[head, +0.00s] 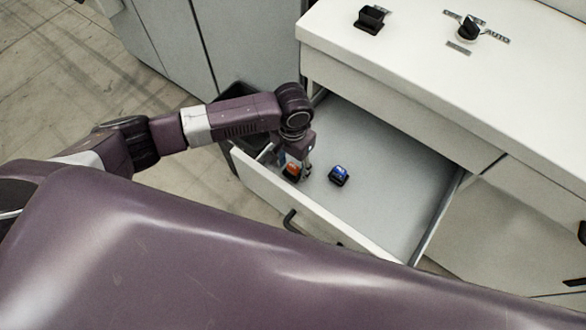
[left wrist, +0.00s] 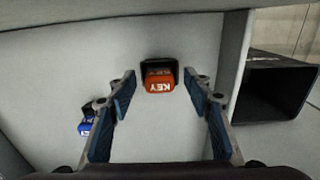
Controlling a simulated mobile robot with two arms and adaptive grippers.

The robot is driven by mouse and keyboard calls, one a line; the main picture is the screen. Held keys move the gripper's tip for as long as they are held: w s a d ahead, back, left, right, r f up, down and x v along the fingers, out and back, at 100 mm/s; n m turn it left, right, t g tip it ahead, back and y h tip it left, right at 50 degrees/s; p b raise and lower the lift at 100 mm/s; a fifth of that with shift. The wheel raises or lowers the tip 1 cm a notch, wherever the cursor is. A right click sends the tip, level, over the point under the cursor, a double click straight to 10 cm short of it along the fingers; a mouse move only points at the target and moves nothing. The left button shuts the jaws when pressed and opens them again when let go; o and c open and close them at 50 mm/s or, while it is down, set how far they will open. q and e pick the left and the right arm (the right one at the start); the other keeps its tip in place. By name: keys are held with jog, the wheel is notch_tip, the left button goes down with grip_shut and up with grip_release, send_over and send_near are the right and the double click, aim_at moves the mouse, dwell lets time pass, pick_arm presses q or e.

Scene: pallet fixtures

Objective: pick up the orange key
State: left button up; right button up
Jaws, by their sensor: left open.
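The orange key (left wrist: 160,85) carries the white letters KEY and sits in a dark holder on the drawer floor. In the head view the orange key (head: 293,169) shows beside my left gripper (head: 300,168), partly hidden by it. My left gripper (left wrist: 160,108) is open and empty inside the drawer. In the left wrist view the key lies centred between its fingers, toward their tips. I cannot tell the height of the fingers above the key. My right gripper is not in view.
A blue key (head: 339,174) lies to the right in the open drawer (head: 385,150); it also shows in the left wrist view (left wrist: 86,125). Drawer walls surround the gripper. A dark bin (left wrist: 272,92) stands outside. The countertop (head: 430,60) holds a black holder (head: 370,19) and a knob (head: 467,27).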

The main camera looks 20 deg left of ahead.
pick_arm(q)
jog(key=shift+c, duration=0.2)
jog(key=c, duration=1.1)
jog(key=shift+c, duration=0.2)
jog(key=shift+r, duration=0.1)
